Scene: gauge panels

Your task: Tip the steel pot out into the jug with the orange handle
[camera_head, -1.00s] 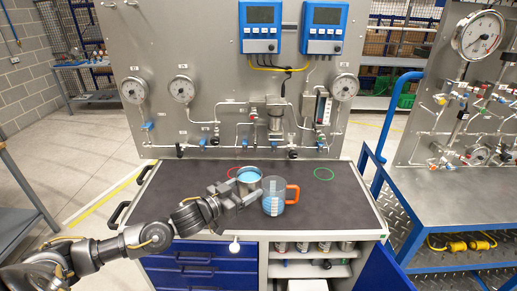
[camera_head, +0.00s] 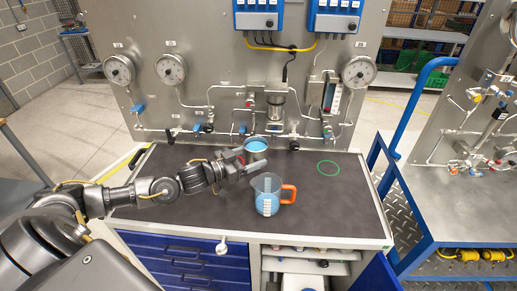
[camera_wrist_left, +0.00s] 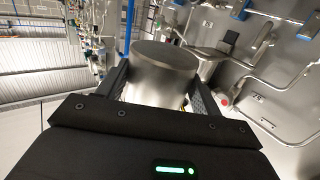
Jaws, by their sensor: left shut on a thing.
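The steel pot (camera_head: 255,146) has blue contents at its open top and looks roughly upright in the head view. My left gripper (camera_head: 257,162) is shut on it and holds it behind and above the jug. In the left wrist view the pot (camera_wrist_left: 163,72) sits between both fingers of the gripper (camera_wrist_left: 160,92). The clear jug (camera_head: 266,194) with an orange handle (camera_head: 289,194) stands upright on the bench, handle to the right. Blue shows inside it, behind white markings. The pot and jug are apart. My right gripper is out of view.
Behind stands a steel gauge panel (camera_head: 200,90) with pipes and valves. A blue rail (camera_head: 405,115) is at the right.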

